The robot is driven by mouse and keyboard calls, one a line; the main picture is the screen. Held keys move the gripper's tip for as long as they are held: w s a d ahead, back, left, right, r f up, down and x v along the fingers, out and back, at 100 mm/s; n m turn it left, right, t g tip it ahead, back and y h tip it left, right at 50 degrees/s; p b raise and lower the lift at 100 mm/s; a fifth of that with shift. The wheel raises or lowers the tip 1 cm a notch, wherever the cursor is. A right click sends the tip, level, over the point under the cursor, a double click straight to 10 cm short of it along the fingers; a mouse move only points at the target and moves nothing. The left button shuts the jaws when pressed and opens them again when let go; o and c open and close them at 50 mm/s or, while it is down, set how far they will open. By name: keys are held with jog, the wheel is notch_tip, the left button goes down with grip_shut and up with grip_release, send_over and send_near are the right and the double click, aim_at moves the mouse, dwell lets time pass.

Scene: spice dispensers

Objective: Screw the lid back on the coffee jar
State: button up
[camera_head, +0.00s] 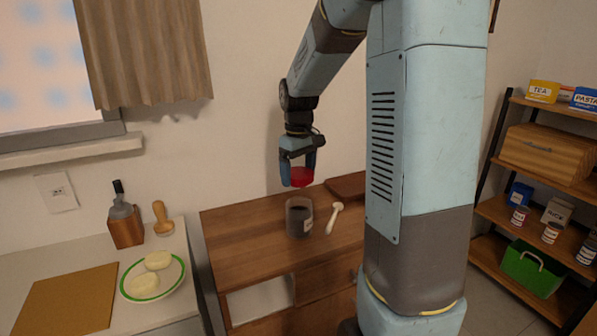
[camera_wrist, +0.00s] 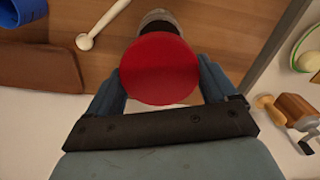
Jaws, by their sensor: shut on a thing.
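My gripper (camera_head: 299,170) is shut on the red lid (camera_head: 300,178), which it holds in the air above the wooden cabinet. The lid also fills the middle of the wrist view (camera_wrist: 160,68), with a finger on each side of it. The coffee jar (camera_head: 299,217), a clear jar with dark contents and a pale label, stands upright and open on the cabinet top, below the lid and apart from it. In the wrist view the jar (camera_wrist: 157,16) shows only in part behind the lid.
A pale spoon (camera_head: 335,217) lies right of the jar on the cabinet (camera_head: 240,240). A brown board (camera_head: 346,186) lies behind it. On the left counter are a plate (camera_head: 178,287), a cutting board (camera_head: 68,303) and a grinder (camera_head: 123,218). A stocked shelf (camera_head: 497,214) stands at right.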

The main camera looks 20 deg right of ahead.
aim_at(299, 218)
jog(key=shift+f, duration=2.7)
jog(key=shift+f, duration=1)
jog(key=o, duration=0.4)
jog(key=c, duration=0.4)
jog(key=m, duration=0.9)
jog(key=shift+d, duration=0.1)
jog(key=shift+c, duration=0.2)
